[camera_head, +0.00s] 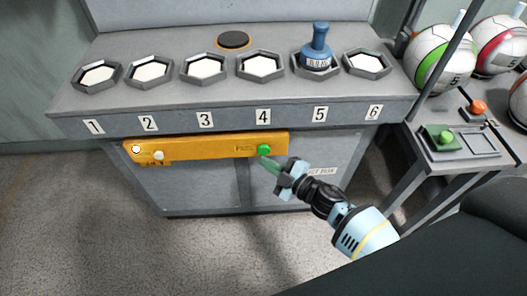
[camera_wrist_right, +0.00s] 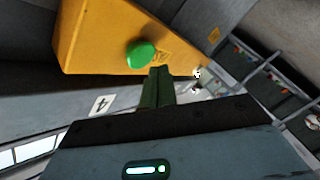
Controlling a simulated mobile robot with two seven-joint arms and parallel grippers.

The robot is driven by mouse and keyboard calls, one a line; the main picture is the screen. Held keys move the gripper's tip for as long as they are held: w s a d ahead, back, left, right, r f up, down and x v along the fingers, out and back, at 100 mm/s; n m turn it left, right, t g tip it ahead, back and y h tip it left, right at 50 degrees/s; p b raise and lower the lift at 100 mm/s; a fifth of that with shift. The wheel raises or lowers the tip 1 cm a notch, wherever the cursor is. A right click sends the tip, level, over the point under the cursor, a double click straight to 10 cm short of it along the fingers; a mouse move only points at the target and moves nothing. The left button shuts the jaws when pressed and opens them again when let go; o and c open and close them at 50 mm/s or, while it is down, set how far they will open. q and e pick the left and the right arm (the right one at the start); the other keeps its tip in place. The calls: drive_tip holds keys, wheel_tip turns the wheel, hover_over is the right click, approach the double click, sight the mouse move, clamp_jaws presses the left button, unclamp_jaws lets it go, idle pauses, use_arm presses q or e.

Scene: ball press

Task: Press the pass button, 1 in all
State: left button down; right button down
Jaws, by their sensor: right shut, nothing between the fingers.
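A yellow panel (camera_head: 205,147) runs along the front of the grey console, below the numbered slots. A round green button (camera_head: 264,150) sits at its right end, beside a small dark label too small to read. The button also shows in the right wrist view (camera_wrist_right: 140,55). My right gripper (camera_head: 268,162) is shut and empty, its green fingertips just below and right of the button. In the right wrist view the fingertips (camera_wrist_right: 158,76) are close to the button; I cannot tell whether they touch it. My left gripper is not in view.
White buttons (camera_head: 158,155) sit at the panel's left end. A blue stamp-like piece (camera_head: 318,48) stands in slot 5; the other hexagonal slots look empty. A side stand (camera_head: 455,140) with a green button and several balls is at the right. The floor before the console is clear.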

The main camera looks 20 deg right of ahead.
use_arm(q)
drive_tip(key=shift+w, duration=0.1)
use_arm(e)
drive_tip(key=shift+w, duration=0.15)
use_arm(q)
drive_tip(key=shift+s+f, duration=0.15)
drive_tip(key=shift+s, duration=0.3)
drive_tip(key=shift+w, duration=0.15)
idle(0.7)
use_arm(e)
drive_tip(key=shift+w+d, duration=0.1)
idle(0.6)
drive_tip(key=shift+w, duration=0.3)
drive_tip(key=shift+w+d, duration=0.2)
drive_tip(key=shift+w, duration=0.25)
idle(1.0)
drive_tip(key=shift+s, duration=0.15)
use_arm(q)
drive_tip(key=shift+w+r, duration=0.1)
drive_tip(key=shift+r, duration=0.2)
use_arm(e)
drive_tip(key=shift+s+a, duration=0.2)
drive_tip(key=shift+s, duration=0.5)
